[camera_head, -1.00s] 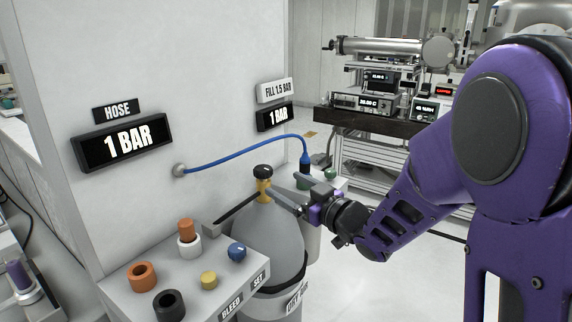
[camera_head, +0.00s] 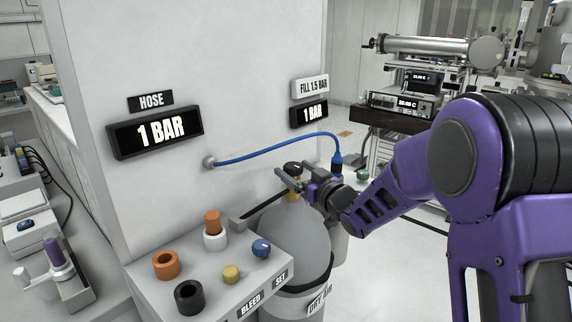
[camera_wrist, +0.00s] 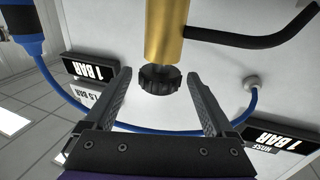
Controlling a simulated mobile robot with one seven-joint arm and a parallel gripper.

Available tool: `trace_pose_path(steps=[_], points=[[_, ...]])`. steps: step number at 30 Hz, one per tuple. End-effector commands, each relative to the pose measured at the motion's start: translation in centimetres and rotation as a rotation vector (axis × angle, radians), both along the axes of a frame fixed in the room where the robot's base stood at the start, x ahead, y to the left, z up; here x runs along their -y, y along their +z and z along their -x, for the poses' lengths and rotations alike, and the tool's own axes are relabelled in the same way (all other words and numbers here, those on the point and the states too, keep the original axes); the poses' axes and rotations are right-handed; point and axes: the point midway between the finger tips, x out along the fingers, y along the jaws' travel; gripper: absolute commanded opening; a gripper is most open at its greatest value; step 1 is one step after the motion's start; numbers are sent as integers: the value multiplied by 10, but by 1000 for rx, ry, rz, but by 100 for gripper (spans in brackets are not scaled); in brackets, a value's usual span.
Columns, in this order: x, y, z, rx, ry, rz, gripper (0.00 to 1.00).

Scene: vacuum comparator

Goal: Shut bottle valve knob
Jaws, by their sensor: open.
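The gas bottle (camera_head: 290,235) stands upright with a brass valve (camera_head: 294,196) on top. The black ribbed knob (camera_head: 292,167) sits on the valve and is partly hidden by my gripper in the head view. My gripper (camera_head: 289,179) is open at the valve, reaching in from the right. In the wrist view the knob (camera_wrist: 159,79) lies between the two fingertips (camera_wrist: 158,77), with a gap on each side, below the brass valve body (camera_wrist: 166,30) in the picture. Whether the fingers are level with the knob in depth is hard to tell.
A black bar (camera_head: 265,200) reaches from the valve to the panel at left. A blue hose (camera_head: 270,150) arches behind the valve. The bench (camera_head: 205,293) with several knobs stands front left. Two displays (camera_head: 155,133) (camera_head: 309,114) read 1 BAR.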

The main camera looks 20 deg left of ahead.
Motion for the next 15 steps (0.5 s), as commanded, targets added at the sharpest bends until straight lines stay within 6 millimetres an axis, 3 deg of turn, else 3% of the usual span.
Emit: trace_pose_path(steps=[6, 15], points=[[-28, -1, -22, 1, 2, 1, 89], [-38, 0, -31, 0, 0, 0, 89]])
